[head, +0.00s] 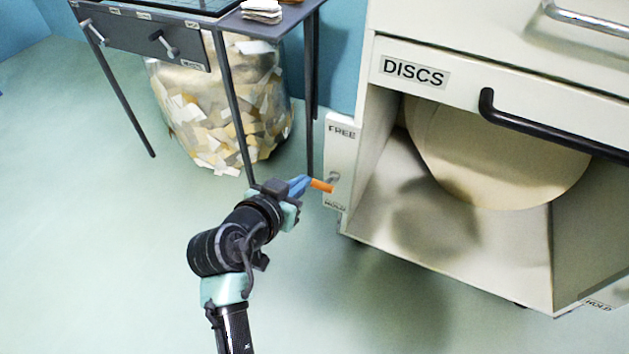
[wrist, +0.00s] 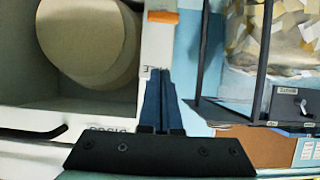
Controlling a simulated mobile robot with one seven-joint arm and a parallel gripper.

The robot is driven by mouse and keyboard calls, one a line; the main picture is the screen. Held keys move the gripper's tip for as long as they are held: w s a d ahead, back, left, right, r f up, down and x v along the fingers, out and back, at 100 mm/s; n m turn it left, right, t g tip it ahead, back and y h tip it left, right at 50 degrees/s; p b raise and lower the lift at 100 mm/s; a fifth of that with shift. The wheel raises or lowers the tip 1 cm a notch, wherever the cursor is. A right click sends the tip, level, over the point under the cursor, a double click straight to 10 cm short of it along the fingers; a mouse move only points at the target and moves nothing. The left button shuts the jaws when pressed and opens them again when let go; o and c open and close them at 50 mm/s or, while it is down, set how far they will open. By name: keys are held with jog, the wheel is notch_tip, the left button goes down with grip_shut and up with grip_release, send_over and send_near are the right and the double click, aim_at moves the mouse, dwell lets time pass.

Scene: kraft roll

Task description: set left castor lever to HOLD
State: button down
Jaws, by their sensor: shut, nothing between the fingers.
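The left castor lever (head: 322,186) has an orange grip and sits on the narrow white panel (head: 341,150) at the cabinet's left side. The panel is marked FREE above and HOLD below. The orange grip lies nearer the HOLD label in the head view. My gripper (head: 308,183) is shut and empty, its blue fingertips close to the grip's left end in that view. In the wrist view the orange grip (wrist: 162,17) is at the top, beyond the fingertips (wrist: 160,72), with a visible gap. The fingertips there are by the FREE label.
The cabinet's DISCS drawer front (head: 413,72) has a black handle (head: 540,133); a large tan roll (head: 490,160) shows in the open bay below. A dark table (head: 150,33) stands left, with a bin of paper scraps (head: 225,110) beneath. The floor at left is clear.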

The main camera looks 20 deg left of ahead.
jog(key=shift+w, duration=0.1)
jog(key=b, duration=0.6)
send_over(317, 187)
jog(key=f, duration=0.5)
jog(key=shift+w+d, duration=0.25)
jog(key=shift+d, duration=0.15)
jog(key=f, duration=0.1)
jog(key=s+f+b, duration=0.1)
jog(key=f, duration=0.1)
jog(key=shift+s+f+b, duration=0.15)
jog(key=shift+b, duration=0.15)
jog(key=shift+f, duration=0.1)
jog(key=shift+s+f+t+b, duration=0.4)
jog(key=shift+t+b, duration=0.1)
jog(key=shift+b, duration=0.05)
